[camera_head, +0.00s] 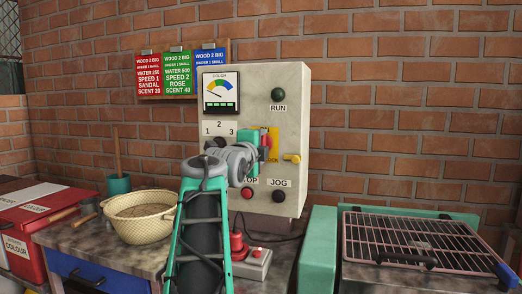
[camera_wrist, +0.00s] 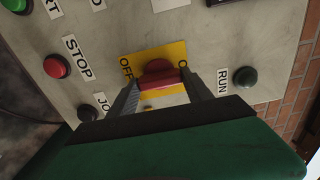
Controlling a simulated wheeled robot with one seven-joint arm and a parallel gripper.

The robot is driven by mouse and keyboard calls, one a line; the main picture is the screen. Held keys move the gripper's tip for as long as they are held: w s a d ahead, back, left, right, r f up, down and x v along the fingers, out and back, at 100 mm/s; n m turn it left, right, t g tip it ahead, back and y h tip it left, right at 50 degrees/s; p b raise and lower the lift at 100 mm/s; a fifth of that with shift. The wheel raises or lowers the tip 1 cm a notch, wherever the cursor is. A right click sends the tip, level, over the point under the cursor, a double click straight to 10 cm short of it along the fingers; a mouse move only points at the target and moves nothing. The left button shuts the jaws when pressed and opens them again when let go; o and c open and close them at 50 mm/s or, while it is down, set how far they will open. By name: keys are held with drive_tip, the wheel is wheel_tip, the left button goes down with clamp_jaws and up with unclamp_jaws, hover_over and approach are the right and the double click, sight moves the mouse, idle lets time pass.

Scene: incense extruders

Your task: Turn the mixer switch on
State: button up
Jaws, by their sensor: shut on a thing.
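The mixer's control box (camera_head: 291,97) stands on the bench against the brick wall. Its red rotary switch (camera_wrist: 158,70) sits on a yellow plate (camera_wrist: 177,50) marked OFF, seen close in the wrist view. My gripper (camera_wrist: 160,86) is shut on the red switch, with one finger on each side of its handle. In the head view my gripper (camera_head: 260,143) is at the box front and covers much of the yellow plate. The other label on the plate is partly hidden, so I cannot tell the switch's exact setting.
A green RUN button (camera_head: 278,95) is above the switch. A red STOP button (camera_head: 248,193) and a black JOG button (camera_head: 279,195) are below it. A woven basket (camera_head: 140,218) and wire rack (camera_head: 415,240) flank my arm.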

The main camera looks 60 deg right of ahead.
idle(0.3)
drive_tip(key=o, duration=1.4)
drive_tip(key=shift+c, duration=0.2)
drive_tip(key=s+a, duration=0.1)
drive_tip(key=a, duration=0.6)
drive_tip(key=shift+a, duration=0.35)
